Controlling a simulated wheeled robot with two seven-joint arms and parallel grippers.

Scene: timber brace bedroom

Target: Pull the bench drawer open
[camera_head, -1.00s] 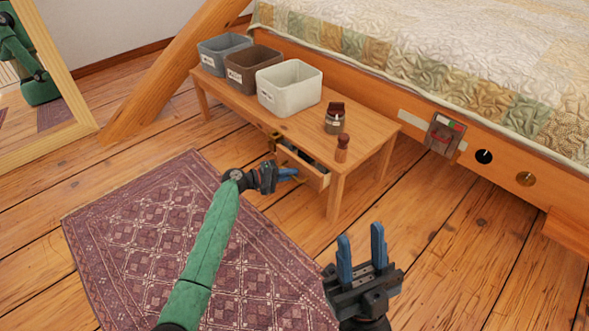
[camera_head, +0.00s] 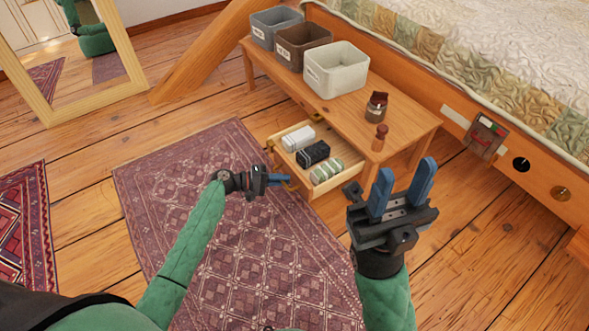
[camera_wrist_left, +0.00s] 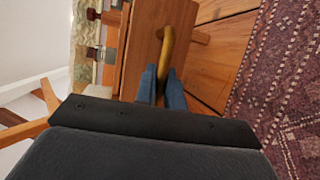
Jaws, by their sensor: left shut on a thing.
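The bench (camera_head: 405,118) is a low wooden table with a drawer (camera_head: 333,194) in its front. The drawer is pulled well out, and a white item (camera_head: 298,138), a black item (camera_head: 313,153) and a green-and-white striped item (camera_head: 327,171) lie in it. My left gripper (camera_head: 284,180) is at the drawer front. In the left wrist view its blue fingers are shut on the curved brass handle (camera_wrist_left: 167,45). My right gripper (camera_head: 402,190) is raised to the right of the drawer, its two blue fingers apart and empty.
Grey (camera_head: 276,26), brown (camera_head: 301,46) and white (camera_head: 336,70) bins stand on the bench. A dark jar (camera_head: 376,106) and a small brown bottle (camera_head: 379,138) stand near its right end. A purple rug (camera_head: 180,165) covers the floor in front. The bed (camera_head: 480,60) is behind.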

